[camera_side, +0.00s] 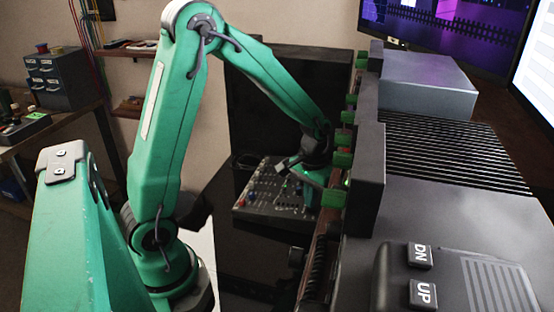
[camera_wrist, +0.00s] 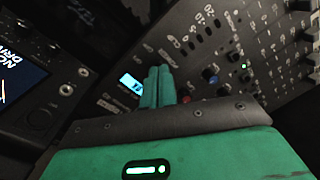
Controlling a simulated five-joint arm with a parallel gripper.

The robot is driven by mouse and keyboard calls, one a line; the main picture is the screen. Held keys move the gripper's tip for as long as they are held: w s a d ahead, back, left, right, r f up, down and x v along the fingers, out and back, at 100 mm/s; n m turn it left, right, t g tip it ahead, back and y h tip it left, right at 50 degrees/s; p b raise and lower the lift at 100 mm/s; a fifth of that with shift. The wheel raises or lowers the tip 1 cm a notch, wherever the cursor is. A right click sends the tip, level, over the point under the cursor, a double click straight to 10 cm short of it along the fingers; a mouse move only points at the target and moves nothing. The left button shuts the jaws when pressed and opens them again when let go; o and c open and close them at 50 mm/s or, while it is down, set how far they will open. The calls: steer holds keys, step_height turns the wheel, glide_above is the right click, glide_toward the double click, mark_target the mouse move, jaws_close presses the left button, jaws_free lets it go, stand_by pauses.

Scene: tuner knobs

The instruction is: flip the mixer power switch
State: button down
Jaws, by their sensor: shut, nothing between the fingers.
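The mixer (camera_side: 262,204) is a dark panel with several small coloured knobs, lying on the black desk in the side view. In the wrist view the mixer panel (camera_wrist: 222,46) fills the upper right, with rows of knobs and white markings. My gripper (camera_wrist: 158,72) is shut and empty, its two green fingers together over the panel's lower left part. A blue knob (camera_wrist: 210,73) and a red knob lie just right of the fingers. I cannot tell whether the fingertips touch the panel. I cannot pick out the power switch; the fingers may hide it.
A small lit blue display (camera_wrist: 131,84) is just left of the fingers. A device with a screen (camera_wrist: 18,75) and knobs sits at the far left of the wrist view. In the side view, large grey equipment (camera_side: 450,190) stands close right of my arm. Bare black desk lies in front of the mixer.

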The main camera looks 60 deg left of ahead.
mark_target(308, 212)
steer(key=shift+r, duration=3.2)
steer(key=s+d+r+m+t, duration=0.3)
steer(key=s+r, duration=0.8)
steer(key=s, duration=0.4)
steer(key=shift+s+d+r+t, duration=0.2)
steer(key=shift+d+t, duration=0.45)
steer(key=shift+t, duration=0.65)
steer(key=shift+w, duration=0.1)
